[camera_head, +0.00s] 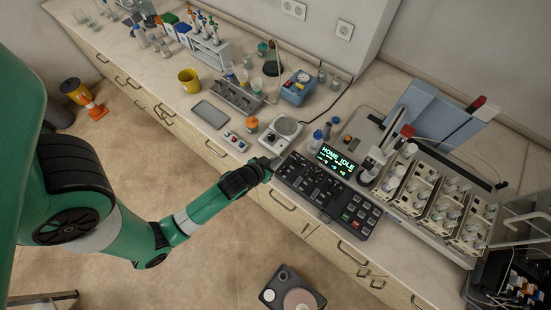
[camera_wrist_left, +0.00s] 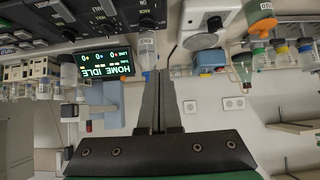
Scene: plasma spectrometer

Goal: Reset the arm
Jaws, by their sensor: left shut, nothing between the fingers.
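The black control panel (camera_head: 312,187) lies along the front of the bench. Its lit display (camera_head: 337,159) reads "HOME IDLE" in green; the display also shows in the left wrist view (camera_wrist_left: 106,64), upside down. Beside it stands the sampler's white arm (camera_head: 385,152), with a red tip, near the vial racks. A keypad (camera_head: 358,214) with red and green buttons is at the panel's right end. My left gripper (camera_head: 274,161) is shut and empty at the panel's left end; its closed fingers (camera_wrist_left: 161,100) point toward the panel. I cannot tell whether they touch it. My right gripper is out of view.
Racks of vials (camera_head: 436,210) stand right of the panel. A white round-topped device (camera_head: 283,130), an orange-capped bottle (camera_head: 252,125) and a blue box (camera_head: 298,88) stand behind the gripper. A black box with a round disc (camera_head: 293,293) is below the bench front.

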